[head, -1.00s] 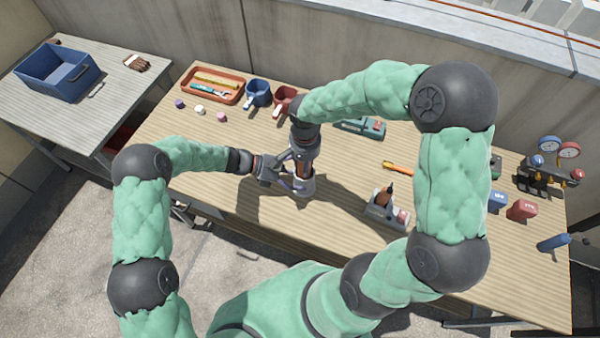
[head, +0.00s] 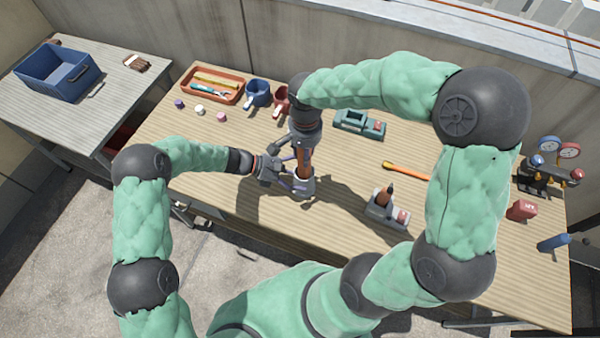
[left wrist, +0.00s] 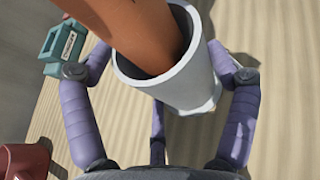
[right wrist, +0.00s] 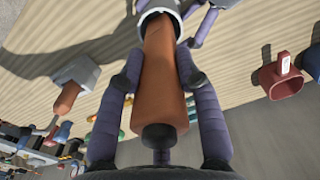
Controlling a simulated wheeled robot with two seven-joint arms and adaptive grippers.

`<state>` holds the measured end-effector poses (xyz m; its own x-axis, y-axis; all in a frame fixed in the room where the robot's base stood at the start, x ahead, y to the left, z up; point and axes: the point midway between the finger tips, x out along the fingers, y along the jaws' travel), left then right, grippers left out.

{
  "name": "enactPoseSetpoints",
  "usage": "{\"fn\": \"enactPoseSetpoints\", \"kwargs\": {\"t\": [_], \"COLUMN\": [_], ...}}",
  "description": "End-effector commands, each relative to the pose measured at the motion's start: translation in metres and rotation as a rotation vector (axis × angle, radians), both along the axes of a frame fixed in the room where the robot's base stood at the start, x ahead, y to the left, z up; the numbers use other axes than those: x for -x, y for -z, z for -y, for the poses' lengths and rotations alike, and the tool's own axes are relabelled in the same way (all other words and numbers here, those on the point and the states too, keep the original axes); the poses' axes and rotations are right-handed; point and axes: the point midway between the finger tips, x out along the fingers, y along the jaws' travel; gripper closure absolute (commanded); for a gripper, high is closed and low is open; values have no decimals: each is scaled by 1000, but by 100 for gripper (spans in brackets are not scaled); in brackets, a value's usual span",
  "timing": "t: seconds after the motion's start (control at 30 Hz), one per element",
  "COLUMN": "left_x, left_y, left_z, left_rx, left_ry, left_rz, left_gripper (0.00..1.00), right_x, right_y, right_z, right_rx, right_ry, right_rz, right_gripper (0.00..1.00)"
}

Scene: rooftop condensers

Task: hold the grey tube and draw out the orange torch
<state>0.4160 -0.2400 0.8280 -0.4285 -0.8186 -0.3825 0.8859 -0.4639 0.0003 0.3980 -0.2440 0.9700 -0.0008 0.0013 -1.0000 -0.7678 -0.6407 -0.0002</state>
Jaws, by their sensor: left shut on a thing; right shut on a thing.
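The grey tube (left wrist: 185,78) stands on the wooden bench, and its open rim shows in the left wrist view. My left gripper (head: 285,183) is shut on the tube from the side; its fingers flank the tube (left wrist: 160,85). The orange torch (right wrist: 160,75) runs into the tube's mouth, with its lower end hidden inside. In the head view a length of the torch (head: 303,162) shows between the tube and my right gripper (head: 303,148). My right gripper is above the tube, shut on the torch's upper part near its dark end.
A grey holder (head: 380,210) with a brown-handled thing stands to the right. An orange stick (head: 405,170) lies behind it. Red mug (head: 281,100), blue mug (head: 257,93) and orange tray (head: 212,85) stand at the back left. A green box (head: 358,123) stands behind.

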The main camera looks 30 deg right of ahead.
Motion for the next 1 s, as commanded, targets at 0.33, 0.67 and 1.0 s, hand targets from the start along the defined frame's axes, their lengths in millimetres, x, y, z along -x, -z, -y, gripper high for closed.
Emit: {"fn": "enactPoseSetpoints", "kwargs": {"t": [0.33, 0.67, 1.0], "left_x": [1, 1, 1], "left_y": [1, 1, 2], "left_z": [0, 0, 0], "left_rx": [-2, -2, -2], "left_ry": [0, 0, 1], "left_rz": [-2, -2, -2], "left_gripper": [50, 50, 50], "right_x": [-1, -1, -1], "right_y": [-22, -41, -54], "right_z": [0, 0, 0], "right_rx": [0, 0, 0], "right_ry": [-1, 1, 0], "right_rz": [4, 3, 3], "right_gripper": [100, 100, 100]}}
